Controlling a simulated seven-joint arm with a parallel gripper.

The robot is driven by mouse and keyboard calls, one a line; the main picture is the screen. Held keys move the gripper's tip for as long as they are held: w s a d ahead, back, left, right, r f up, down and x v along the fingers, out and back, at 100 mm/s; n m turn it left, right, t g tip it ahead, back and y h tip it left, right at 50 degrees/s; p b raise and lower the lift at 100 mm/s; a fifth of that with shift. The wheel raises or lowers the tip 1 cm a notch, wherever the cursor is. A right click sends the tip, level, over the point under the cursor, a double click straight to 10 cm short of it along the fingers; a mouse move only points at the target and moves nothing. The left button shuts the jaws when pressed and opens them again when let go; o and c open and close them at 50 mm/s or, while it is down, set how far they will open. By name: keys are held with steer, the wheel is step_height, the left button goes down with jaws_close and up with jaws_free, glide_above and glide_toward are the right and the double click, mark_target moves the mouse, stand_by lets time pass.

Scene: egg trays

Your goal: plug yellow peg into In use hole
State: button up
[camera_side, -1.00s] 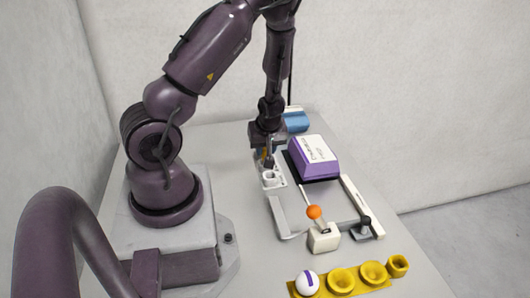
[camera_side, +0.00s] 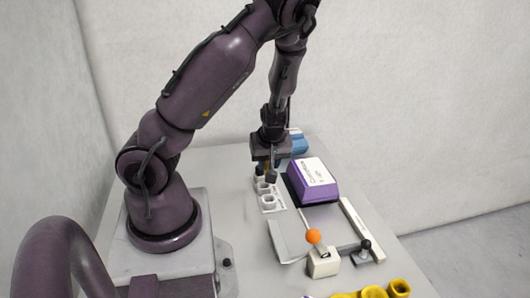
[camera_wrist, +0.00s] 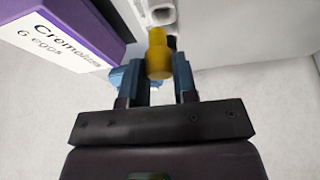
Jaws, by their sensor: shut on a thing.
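The yellow peg (camera_wrist: 158,55) is held between the blue fingers of my gripper (camera_wrist: 160,72) in the wrist view. My gripper is shut on it. In the side view my gripper (camera_side: 268,170) points down over the far end of a white panel with raised ring-like holes (camera_side: 268,200). The peg is not clear in the side view. Part of the panel shows past the peg tip in the wrist view (camera_wrist: 162,16). Its labels cannot be read, so I cannot tell which hole is In use. The peg appears outside the holes.
A purple egg box (camera_side: 312,182) with a white label stands right of the panel. A blue object (camera_side: 299,144) lies behind my gripper. An orange-knobbed lever (camera_side: 314,237) and a black-knobbed lever (camera_side: 366,245) stand in front. Yellow egg cups (camera_side: 374,292) are at the bottom edge.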

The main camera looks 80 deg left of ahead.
mark_target(268, 197)
steer(key=shift+s+d+f, duration=0.1)
steer(key=shift+d+f, duration=0.3)
steer(key=shift+f, duration=0.7)
steer(key=shift+d+f, duration=0.45)
steer(key=shift+f, duration=0.6)
steer(key=shift+s+d+f, duration=0.1)
steer(key=shift+d+f, duration=0.3)
steer(key=shift+f, duration=0.7)
steer(key=shift+f, duration=0.55)
steer(key=o, duration=1)
steer(key=shift+c, duration=0.2)
steer(key=v, duration=1.3)
steer(key=shift+w, duration=0.15)
